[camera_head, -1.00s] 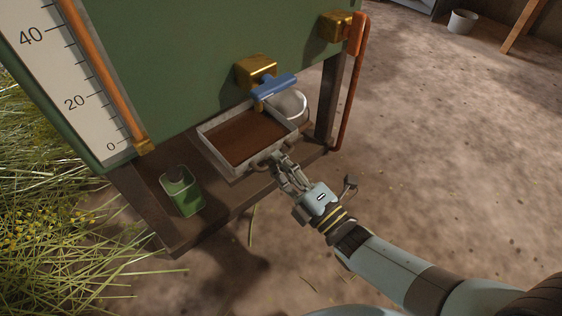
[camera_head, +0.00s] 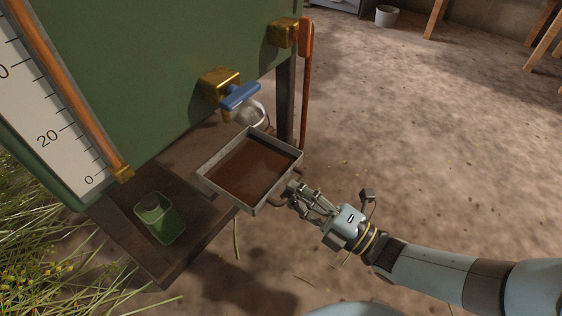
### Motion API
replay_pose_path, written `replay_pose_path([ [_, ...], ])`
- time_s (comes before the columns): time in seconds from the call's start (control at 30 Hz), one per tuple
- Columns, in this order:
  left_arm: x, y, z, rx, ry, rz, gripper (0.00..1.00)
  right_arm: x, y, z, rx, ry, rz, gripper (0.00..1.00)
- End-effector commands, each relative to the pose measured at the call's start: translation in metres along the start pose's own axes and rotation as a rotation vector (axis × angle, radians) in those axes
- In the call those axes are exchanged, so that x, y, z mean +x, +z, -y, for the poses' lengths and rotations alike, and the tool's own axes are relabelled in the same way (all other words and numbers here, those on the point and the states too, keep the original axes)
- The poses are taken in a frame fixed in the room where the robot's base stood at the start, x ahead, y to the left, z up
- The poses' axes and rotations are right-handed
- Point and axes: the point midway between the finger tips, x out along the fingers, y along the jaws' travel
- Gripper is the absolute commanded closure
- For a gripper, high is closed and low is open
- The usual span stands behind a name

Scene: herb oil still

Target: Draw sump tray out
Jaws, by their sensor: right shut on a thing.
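The sump tray (camera_head: 252,168) is a shallow grey metal tray with brown contents. It juts out past the front edge of the dark shelf (camera_head: 197,228) under the green tank, its inner part still over the shelf. My right gripper (camera_head: 290,195) is shut on the tray's front handle, at the tray's near right side. My left gripper is not in view.
An orange pipe (camera_head: 306,80) runs down at the right. Open dirt ground (camera_head: 430,180) lies to the right.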

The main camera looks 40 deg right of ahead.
Motion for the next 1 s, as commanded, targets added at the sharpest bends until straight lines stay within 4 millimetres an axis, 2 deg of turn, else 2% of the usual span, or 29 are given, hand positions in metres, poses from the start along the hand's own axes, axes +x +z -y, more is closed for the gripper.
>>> replay_pose_path([
  [0.07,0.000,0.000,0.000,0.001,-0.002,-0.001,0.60,-0.005,0.000,0.001,0.000,-0.005,0.001,1.00],
  [0.33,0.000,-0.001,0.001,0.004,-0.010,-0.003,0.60,-0.005,0.000,0.001,0.000,-0.005,0.001,1.00],
  [0.37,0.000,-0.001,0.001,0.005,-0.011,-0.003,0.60,-0.005,0.000,0.001,0.000,-0.005,0.001,0.90],
  [0.4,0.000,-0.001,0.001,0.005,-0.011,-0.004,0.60,-0.005,0.000,0.001,0.000,-0.005,0.001,0.85],
  [0.57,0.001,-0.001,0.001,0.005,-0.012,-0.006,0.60,-0.004,0.000,0.000,0.000,-0.003,0.001,0.66],
  [0.83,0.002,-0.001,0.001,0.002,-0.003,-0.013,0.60,-0.006,0.000,0.000,0.000,-0.001,0.000,0.66],
  [1.0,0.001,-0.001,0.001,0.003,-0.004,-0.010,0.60,-0.026,0.000,0.000,0.001,-0.005,0.001,0.66],
])
